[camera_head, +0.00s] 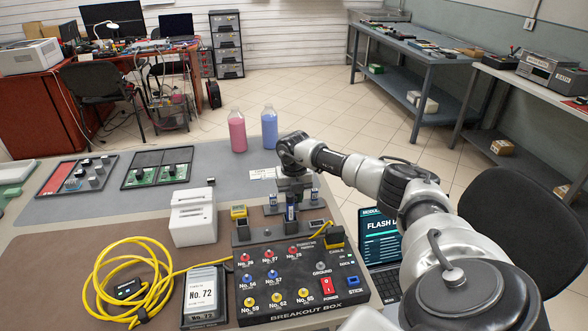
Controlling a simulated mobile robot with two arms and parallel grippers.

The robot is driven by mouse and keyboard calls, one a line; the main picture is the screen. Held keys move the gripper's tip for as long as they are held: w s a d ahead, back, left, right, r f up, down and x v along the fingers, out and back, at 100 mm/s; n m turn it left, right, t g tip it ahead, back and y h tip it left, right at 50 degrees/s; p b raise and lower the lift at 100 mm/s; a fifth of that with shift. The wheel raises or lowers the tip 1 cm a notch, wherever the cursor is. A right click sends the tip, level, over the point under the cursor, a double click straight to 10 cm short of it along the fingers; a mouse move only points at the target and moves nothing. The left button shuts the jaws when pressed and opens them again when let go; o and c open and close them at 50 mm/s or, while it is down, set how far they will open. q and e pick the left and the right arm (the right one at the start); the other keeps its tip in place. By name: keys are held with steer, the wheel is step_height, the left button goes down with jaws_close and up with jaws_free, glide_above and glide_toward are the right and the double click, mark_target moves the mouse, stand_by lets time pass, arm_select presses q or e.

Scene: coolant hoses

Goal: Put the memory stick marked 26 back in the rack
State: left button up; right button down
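My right gripper (292,188) points down over the dark rack (262,229) behind the breakout box. A dark stick with a blue part (291,213) stands directly below it, in line with its fingers. The fingertips are small and dark here, and I cannot tell whether they grip the stick or how far it sits in the rack. A light-topped stick (273,201) stands to the left of the gripper and another (315,196) to the right. The numbers on the sticks are too small to read. My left gripper is not in view.
The breakout box (298,312) has coloured jacks, a red switch and a blue stick port. A laptop (383,250) is to its right. A white slotted block (193,217), yellow cable (97,283) and No. 72 device (203,294) are to its left. Two bottles (237,132) stand behind.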

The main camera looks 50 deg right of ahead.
steer(key=shift+f, duration=0.1)
steer(key=c, duration=0.6)
jaws_free()
step_height(320, 180, up, 9)
steer(key=p, duration=0.7)
